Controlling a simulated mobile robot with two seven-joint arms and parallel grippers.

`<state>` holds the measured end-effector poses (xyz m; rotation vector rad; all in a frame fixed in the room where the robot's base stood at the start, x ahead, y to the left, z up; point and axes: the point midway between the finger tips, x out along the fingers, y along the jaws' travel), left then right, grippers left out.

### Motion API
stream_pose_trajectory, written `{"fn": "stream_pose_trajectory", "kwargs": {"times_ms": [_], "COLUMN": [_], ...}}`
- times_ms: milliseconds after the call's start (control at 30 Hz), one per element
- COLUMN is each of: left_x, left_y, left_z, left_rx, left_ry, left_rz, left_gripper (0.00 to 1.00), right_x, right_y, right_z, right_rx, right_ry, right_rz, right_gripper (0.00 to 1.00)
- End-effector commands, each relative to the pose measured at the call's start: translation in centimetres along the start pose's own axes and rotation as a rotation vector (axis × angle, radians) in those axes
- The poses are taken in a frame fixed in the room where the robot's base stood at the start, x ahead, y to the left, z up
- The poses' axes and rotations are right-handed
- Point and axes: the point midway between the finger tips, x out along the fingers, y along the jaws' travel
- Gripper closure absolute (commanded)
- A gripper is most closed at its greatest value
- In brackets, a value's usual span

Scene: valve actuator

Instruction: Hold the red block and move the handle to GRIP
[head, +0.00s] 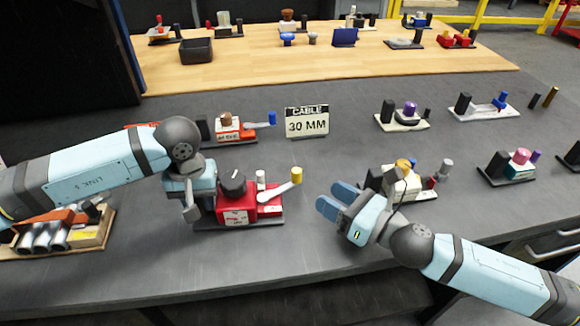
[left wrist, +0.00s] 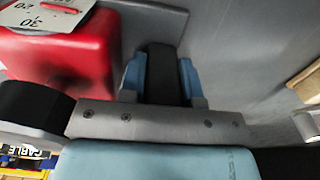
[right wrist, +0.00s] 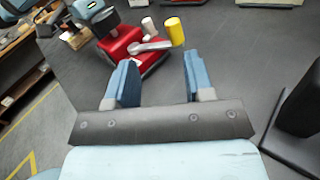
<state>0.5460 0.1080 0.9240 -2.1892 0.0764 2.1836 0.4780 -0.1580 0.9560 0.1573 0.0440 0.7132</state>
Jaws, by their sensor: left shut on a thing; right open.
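The red block (head: 238,207) sits on a dark base, with a black knob (head: 232,181) and a white label. A grey lever with a yellow handle (head: 296,176) reaches out to its right. My left gripper (head: 188,203) is at the block's left side. In the left wrist view its blue fingers are closed on a black post (left wrist: 162,75) beside the red block (left wrist: 70,45). My right gripper (head: 335,202) is open and empty, right of the yellow handle. In the right wrist view the yellow handle (right wrist: 174,31) and red block (right wrist: 120,45) lie beyond its fingers (right wrist: 158,82).
A sign reading CABLE 30 MM (head: 307,122) stands behind the block. An orange-red unit with a blue handle (head: 236,128) is behind it. A unit with a yellow knob (head: 404,166) stands beside my right gripper. More units stand at the right.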

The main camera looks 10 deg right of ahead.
Motion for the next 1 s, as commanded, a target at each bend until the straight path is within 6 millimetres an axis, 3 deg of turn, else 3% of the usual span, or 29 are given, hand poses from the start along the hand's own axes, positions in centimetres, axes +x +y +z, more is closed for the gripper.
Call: {"fn": "stream_pose_trajectory", "kwargs": {"times_ms": [100, 267, 700, 1000], "left_x": [0.5, 0.5, 0.5, 0.5], "left_y": [0.0, 0.0, 0.0, 0.0], "left_z": [0.2, 0.2, 0.2, 0.2], "left_rx": [0.0, 0.0, 0.001, 0.001], "left_ry": [-0.006, -0.006, -0.007, -0.007], "left_rz": [-0.003, -0.003, -0.003, -0.003], "left_gripper": [1.0, 1.0, 1.0, 1.0], "right_x": [0.3, 1.3, 9.4, 12.2], "right_y": [-1.1, -1.5, -1.7, -1.8], "right_z": [-0.4, -0.4, -0.5, -0.5], "right_rx": [-0.12, -0.166, -0.162, -0.161], "right_ry": [0.006, 0.008, 0.008, 0.009], "right_rz": [-0.026, -0.036, -0.034, -0.034], "right_gripper": [0.52, 0.52, 0.52, 0.52]}}
